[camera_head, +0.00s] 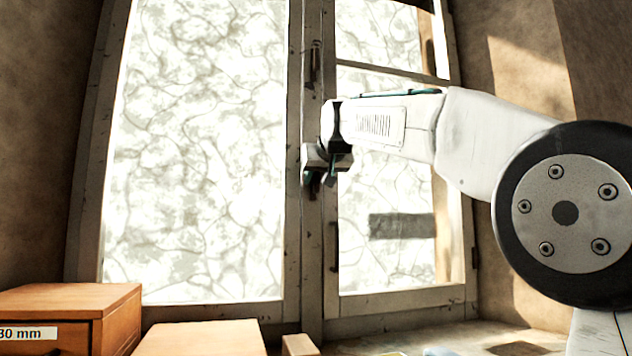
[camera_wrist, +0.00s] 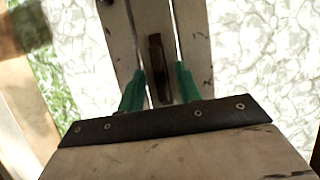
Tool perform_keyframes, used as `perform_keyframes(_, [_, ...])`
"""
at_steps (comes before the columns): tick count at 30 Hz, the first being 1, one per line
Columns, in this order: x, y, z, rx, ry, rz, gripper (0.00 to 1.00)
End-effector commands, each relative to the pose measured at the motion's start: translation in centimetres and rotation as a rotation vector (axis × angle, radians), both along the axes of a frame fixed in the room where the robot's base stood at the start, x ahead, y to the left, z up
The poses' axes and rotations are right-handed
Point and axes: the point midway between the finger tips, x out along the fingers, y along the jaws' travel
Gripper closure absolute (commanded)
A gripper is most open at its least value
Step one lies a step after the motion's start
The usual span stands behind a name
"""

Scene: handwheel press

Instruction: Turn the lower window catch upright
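The lower window catch (camera_head: 314,187) is a dark, narrow bar on the window's centre post, partly hidden behind my gripper (camera_head: 322,170). In the wrist view the catch (camera_wrist: 155,55) is a brown bar lying roughly along the pale post. My gripper's green fingers (camera_wrist: 159,76) stand apart, one on each side of its near end. A small gap shows on the right side; I cannot tell whether the left finger touches it. A similar upper catch (camera_head: 315,62) stands nearly upright higher on the post.
Large mottled panes (camera_head: 200,150) flank the post (camera_head: 313,270). A thin dark upright fitting (camera_head: 334,247) sits lower on the right sash. A wooden drawer box (camera_head: 70,300) and a wooden block (camera_head: 205,338) stand at the lower left, below my gripper.

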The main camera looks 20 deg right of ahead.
Motion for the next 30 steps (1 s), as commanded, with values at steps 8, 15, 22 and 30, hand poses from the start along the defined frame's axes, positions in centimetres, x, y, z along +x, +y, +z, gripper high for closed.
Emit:
perform_keyframes(8, [-4.2,0.1,1.8,0.000,-0.001,0.001,0.65])
perform_keyframes(15, [-5.3,0.1,2.1,0.000,0.000,0.000,0.65])
perform_keyframes(22, [-5.2,0.1,2.1,0.000,0.000,0.000,0.65])
perform_keyframes(30, [-5.3,0.0,1.5,-0.007,0.025,0.001,0.65])
